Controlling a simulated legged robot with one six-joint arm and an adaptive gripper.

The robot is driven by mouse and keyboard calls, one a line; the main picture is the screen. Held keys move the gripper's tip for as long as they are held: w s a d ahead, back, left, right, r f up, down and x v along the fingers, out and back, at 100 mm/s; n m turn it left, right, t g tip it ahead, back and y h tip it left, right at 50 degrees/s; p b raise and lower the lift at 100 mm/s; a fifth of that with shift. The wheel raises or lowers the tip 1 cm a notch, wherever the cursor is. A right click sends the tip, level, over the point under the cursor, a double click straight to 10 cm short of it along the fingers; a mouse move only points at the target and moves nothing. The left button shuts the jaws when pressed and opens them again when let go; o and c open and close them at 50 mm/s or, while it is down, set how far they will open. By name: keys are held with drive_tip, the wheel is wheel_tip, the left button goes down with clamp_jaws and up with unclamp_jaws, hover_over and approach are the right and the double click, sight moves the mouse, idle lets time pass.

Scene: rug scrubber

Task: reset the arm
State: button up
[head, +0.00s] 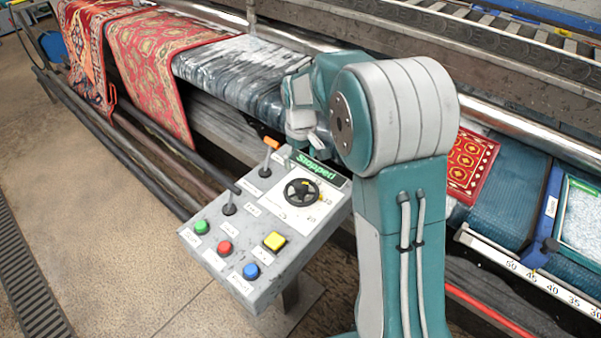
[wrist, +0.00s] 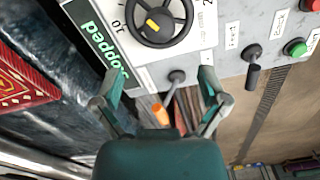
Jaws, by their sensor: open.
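My arm (head: 392,115) is raised beside the control panel (head: 250,285) and bent over toward the machine. In the wrist view my gripper (wrist: 163,82) is open, with its two teal fingers spread wide. The orange-tipped lever (wrist: 160,113) shows between the fingers, touching neither as far as I can see. It also stands at the panel's far edge in the head view (head: 271,143). The green display (head: 317,166) reads "Stopped!".
The panel carries a black dial (head: 302,192), a black-handled lever (head: 230,207) and green, red, blue and yellow buttons. Patterned red rugs (head: 160,60) hang over the machine at left. A small red rug (head: 468,165) lies on the right. Open floor (head: 60,190) is at left.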

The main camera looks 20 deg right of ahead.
drive_tip(key=shift+r, duration=0.95)
drive_tip(key=s+r+m+t, duration=0.2)
drive_tip(key=s+r+t, duration=0.1)
drive_tip(key=s+r, duration=1)
drive_tip(key=s+m+t, duration=0.2)
drive_tip(key=s, duration=1.2)
drive_tip(key=shift+s+f+t, duration=0.25)
drive_tip(key=shift+s+t, duration=0.05)
drive_tip(key=shift+s, duration=0.05)
